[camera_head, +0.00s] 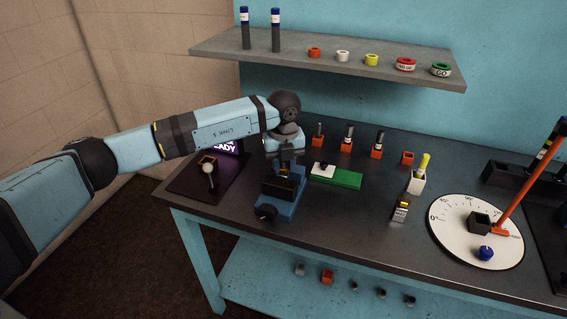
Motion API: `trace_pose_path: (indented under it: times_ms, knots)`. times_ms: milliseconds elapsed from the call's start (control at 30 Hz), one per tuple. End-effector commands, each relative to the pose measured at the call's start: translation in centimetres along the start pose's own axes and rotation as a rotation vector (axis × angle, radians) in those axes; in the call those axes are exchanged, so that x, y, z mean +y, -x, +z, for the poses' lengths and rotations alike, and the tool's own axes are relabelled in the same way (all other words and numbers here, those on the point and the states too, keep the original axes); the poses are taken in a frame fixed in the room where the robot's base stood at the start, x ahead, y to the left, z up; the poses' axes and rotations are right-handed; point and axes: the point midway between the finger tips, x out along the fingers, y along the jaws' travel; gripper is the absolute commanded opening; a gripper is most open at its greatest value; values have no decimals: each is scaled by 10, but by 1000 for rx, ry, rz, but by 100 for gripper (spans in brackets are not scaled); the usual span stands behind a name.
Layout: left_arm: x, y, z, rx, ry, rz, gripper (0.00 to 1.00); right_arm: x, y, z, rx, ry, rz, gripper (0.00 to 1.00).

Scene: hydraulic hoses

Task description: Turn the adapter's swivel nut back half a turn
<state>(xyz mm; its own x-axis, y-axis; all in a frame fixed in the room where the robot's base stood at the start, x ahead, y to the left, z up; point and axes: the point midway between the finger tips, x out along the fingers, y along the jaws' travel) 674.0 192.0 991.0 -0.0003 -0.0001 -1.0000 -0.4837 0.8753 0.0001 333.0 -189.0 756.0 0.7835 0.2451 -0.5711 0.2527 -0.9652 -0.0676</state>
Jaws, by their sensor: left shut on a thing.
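My left arm comes in from the left. Its gripper (285,162) points down over the blue vise (281,208) on the bench. The gripper is shut on the adapter's swivel nut at the top of the vise jaws. The adapter and its nut are almost wholly hidden by the gripper and the vise, so the nut's angle cannot be read. My right gripper is not in view.
On the dark bench (330,225), a green block (346,181) with a white piece lies just right of the vise. Several fittings in orange holders stand behind. A dark pad with a lit screen (226,147) is at left. A round dial plate (452,238) is at right.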

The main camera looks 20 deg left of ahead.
Motion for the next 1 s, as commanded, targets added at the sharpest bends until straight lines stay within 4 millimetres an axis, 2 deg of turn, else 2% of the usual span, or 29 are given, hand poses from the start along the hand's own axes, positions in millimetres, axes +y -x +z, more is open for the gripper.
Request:
trace_pose_path:
  times_ms: [33, 67, 167, 433, 567, 667, 1000]
  knots:
    - [0, 1, 1, -2, 1, -2, 5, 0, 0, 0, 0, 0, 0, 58]
    - [0, 1, 1, -2, 1, -2, 31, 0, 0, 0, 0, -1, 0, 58]
    - [0, 1, 1, -2, 1, -1, 54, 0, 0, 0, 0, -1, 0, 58]
    - [0, 1, 0, -1, 0, -1, 55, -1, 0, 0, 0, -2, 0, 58]
    - [0, 8, 1, -1, 0, -2, 55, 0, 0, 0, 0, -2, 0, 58]
    - [0, 24, 1, -3, 1, -3, 55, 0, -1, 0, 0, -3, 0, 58]
    - [0, 100, 1, -4, 0, -3, 55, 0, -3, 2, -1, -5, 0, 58]
